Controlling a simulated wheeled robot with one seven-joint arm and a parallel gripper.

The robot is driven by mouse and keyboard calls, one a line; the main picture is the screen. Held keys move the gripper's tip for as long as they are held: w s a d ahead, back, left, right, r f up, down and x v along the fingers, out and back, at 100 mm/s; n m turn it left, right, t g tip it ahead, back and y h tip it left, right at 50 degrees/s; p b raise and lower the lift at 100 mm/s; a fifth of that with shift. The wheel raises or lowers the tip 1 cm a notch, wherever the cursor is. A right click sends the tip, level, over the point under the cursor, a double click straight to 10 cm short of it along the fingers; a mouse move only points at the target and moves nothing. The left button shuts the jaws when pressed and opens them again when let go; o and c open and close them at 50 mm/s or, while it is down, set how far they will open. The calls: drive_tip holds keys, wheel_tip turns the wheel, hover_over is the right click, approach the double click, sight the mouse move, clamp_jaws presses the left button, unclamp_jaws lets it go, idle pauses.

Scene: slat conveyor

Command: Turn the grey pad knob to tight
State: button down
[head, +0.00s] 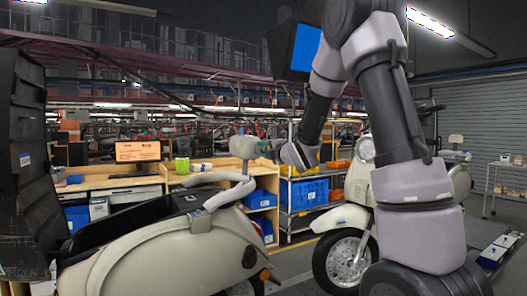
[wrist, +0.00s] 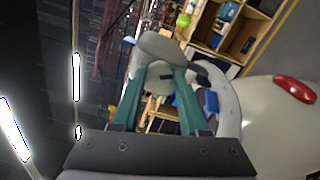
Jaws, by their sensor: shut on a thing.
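The grey pad (head: 243,147) stands on the grab rail at the back of the cream scooter (head: 150,250) in the head view. In the wrist view, the grey pad (wrist: 163,46) is just past the fingertips. My gripper (wrist: 158,80) has its two green fingers on either side of a pale grey piece at the pad, and is shut on it. This piece appears to be the pad knob; the fingers hide its sides, and I cannot read its turn or any tight mark. In the head view my wrist comes in from the right, and the fingertips are hard to make out.
The curved grab rail (head: 222,190) runs below the pad, close to the fingers. A wooden shelf (head: 262,185) with blue bins stands behind. A second cream scooter (head: 350,235) stands to the right, and a dark panel (head: 22,160) is at the left.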

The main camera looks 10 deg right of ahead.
drive_tip(key=m, duration=0.5)
drive_tip(key=shift+m, duration=0.3)
drive_tip(key=m, duration=0.5)
drive_tip(key=shift+m, duration=0.3)
drive_tip(key=m, duration=0.5)
drive_tip(key=shift+f, duration=0.1)
drive_tip(key=m, duration=0.6)
drive_tip(key=shift+m, duration=0.3)
drive_tip(key=shift+c, duration=2.1)
unclamp_jaws()
